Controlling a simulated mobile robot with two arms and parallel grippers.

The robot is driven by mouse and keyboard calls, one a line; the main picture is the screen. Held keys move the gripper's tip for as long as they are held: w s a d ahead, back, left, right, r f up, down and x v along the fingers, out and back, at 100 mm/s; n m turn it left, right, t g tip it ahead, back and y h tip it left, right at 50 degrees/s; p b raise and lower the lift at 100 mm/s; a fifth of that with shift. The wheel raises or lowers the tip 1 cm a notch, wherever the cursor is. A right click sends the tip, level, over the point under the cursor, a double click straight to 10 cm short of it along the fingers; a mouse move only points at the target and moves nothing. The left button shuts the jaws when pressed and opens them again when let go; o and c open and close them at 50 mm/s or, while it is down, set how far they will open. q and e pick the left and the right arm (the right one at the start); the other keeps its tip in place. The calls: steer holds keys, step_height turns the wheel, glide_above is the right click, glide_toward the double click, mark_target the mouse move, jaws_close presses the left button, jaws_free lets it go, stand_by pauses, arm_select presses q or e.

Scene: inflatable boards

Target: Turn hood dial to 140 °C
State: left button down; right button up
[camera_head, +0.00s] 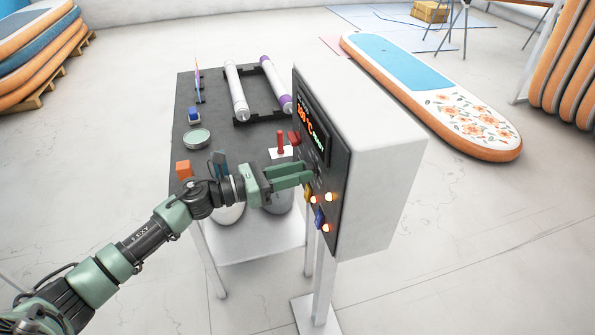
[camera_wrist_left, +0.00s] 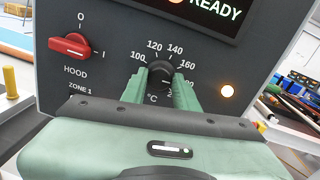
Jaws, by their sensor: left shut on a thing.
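The hood's control panel (camera_head: 322,165) is the dark face of a white box on legs. In the left wrist view the black temperature dial (camera_wrist_left: 159,71) sits on it, ringed by white numbers including 100, 120, 140 and 160. My left gripper (camera_head: 307,173) reaches the panel from the left. Its two green fingers, also in the left wrist view (camera_wrist_left: 160,88), are shut on the dial from both sides. The fingers cover the lower numbers, and I cannot tell where the dial's mark points. My right gripper is not in view.
A red HOOD switch (camera_wrist_left: 70,46) is left of the dial. A lit display (camera_head: 312,128) above shows orange characters and, in the wrist view, READY. Lit lamps (camera_head: 329,197) and a blue knob (camera_head: 319,218) sit lower. A dark table (camera_head: 225,140) with rollers stands behind.

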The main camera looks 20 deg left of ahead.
arm_select(q)
steer(key=n+p, duration=0.1)
steer(key=n, duration=0.2)
steer(key=n+p, duration=0.2)
steer(key=n, duration=0.2)
steer(key=shift+r+g, duration=0.2)
steer(key=shift+g, duration=0.1)
steer(key=n+p, duration=0.1)
steer(key=n, duration=0.3)
steer(key=shift+g+p, duration=0.3)
steer(key=shift+p, duration=0.05)
steer(key=shift+w+a+n+p, duration=0.1)
steer(key=shift+n+p, duration=0.4)
steer(key=shift+n, duration=1)
steer(key=shift+f, duration=0.1)
steer(key=c, duration=1.1)
jaws_free()
